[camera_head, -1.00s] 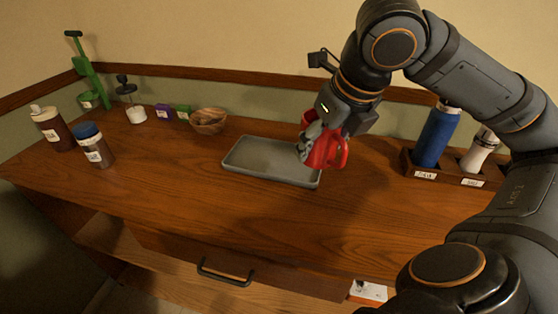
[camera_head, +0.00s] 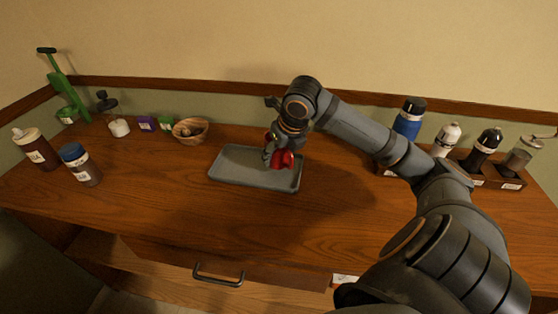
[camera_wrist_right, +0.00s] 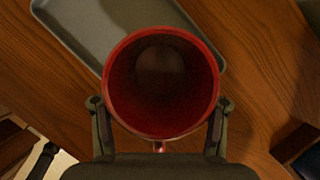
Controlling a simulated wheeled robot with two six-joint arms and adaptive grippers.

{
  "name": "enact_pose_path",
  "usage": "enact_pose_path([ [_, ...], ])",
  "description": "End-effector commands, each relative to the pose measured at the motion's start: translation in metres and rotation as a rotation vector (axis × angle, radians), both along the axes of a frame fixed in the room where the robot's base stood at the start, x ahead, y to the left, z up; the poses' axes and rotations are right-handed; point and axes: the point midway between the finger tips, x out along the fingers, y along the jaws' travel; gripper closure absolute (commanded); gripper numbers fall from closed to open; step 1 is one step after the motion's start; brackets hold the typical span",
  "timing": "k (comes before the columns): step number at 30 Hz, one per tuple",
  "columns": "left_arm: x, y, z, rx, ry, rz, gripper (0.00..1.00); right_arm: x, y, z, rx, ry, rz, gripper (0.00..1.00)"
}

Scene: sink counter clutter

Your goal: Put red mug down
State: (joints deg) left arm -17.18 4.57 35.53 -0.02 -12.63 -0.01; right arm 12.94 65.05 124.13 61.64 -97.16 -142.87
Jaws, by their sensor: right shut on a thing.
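The red mug (camera_head: 287,160) is in my right gripper (camera_head: 270,152), above the right part of the grey tray (camera_head: 228,178) in the head view. Whether it touches the tray is hard to tell. In the right wrist view I look down into the mug's open mouth (camera_wrist_right: 160,82). The right gripper's two fingers (camera_wrist_right: 158,116) are shut on it, one at each side. The tray shows beyond the mug (camera_wrist_right: 75,30). My left gripper is not in view.
A wooden bowl (camera_head: 190,131) stands behind and left of the tray. Bottles (camera_head: 80,165) stand at the left. A wooden rack (camera_head: 480,180) with a blue bottle (camera_head: 409,118) and several others is at the right. The counter's front middle is clear.

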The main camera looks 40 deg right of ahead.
Motion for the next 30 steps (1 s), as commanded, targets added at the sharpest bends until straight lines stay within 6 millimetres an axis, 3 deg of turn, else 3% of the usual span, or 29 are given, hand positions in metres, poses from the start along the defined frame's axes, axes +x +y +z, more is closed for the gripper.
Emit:
enact_pose_path([
  [6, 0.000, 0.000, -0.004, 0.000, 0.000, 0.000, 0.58, 0.001, 0.000, -0.033, 0.001, 0.004, 0.000, 0.80],
  [17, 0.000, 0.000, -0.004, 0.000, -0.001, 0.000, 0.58, 0.002, 0.000, -0.037, 0.001, 0.001, -0.001, 0.80],
  [18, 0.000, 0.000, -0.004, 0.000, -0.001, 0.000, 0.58, 0.002, -0.001, -0.036, 0.001, 0.001, -0.001, 0.32],
  [22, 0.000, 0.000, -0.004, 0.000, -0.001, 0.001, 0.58, 0.002, -0.001, -0.036, 0.001, 0.001, -0.001, 0.14],
  [30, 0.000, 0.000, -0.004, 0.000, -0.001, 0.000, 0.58, 0.002, 0.000, -0.036, 0.001, 0.001, -0.001, 0.14],
])
